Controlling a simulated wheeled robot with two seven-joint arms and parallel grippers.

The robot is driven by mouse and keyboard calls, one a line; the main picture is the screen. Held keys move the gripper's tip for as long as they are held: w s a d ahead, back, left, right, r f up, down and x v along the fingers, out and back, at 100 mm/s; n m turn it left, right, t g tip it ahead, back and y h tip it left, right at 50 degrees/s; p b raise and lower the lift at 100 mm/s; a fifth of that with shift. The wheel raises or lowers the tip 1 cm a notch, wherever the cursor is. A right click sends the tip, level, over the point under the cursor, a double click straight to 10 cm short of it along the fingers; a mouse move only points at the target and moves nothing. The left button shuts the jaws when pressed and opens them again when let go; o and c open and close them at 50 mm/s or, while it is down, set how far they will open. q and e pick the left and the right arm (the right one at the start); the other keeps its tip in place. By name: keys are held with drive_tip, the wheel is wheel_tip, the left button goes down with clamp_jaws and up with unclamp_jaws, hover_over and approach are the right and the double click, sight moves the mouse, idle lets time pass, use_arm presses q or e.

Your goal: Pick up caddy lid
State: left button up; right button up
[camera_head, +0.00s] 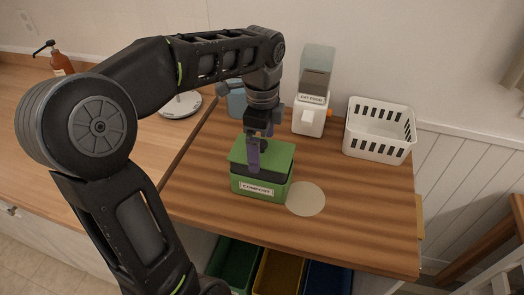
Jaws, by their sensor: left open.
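The compost caddy (259,187) stands on the wooden counter, with a white label reading COMPOST on its front. Its green caddy lid (280,156) lies on top. My left arm comes in from the left and reaches over the caddy. My left gripper (253,168) points down at the lid, and its fingers cover part of the lid's middle. The gripper is open; I cannot tell whether the fingers touch the lid. My right gripper is not in view.
A flat beige disc (306,199) lies right of the caddy. A cat food dispenser (313,90) and a white slotted basket (379,130) stand behind. Green, yellow (279,272) and blue bins sit below the counter's front edge. The counter's right front is clear.

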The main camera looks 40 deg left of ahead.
use_arm(q)
drive_tip(key=shift+c, duration=0.3)
drive_tip(key=c, duration=1.1)
